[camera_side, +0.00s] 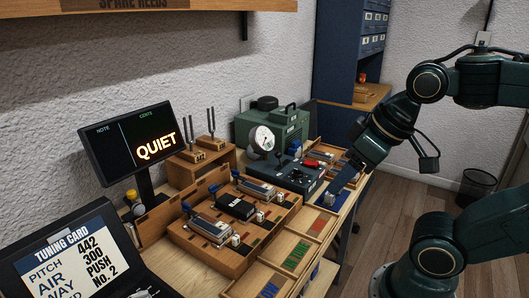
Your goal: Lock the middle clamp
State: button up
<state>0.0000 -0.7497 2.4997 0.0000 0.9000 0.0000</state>
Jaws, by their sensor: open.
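A wooden bench fixture (192,249) holds three blocks side by side, each with a blue-handled part at its left end. The middle blue handle (215,189), apparently the middle clamp, stands up beside a black block (236,207). The near blue handle (187,208) and the far blue handle (235,174) are beside silver blocks. I cannot tell from this view whether the clamps are locked. My gripper (337,190) is open, to the right of the fixture and well apart from the middle clamp. Its fingers are small and dark here.
A dark control box (288,178) with a red part and a green gauge unit (272,136) stand behind the fixture. A wooden tray (272,277) with coloured strips lies in front. A screen reading QUIET (130,143) and a tuning card display (68,257) are at left.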

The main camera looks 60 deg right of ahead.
jog(key=w+r+g, duration=0.2)
jog(key=w+r, duration=0.4)
jog(key=w, duration=0.5)
jog(key=g, duration=0.4)
send_over(212, 185)
notch_tip(212, 185, down, 11)
jog(key=shift+r, duration=0.15)
notch_tip(212, 185, down, 14)
jog(key=shift+r, duration=0.1)
jog(key=shift+c, duration=0.4)
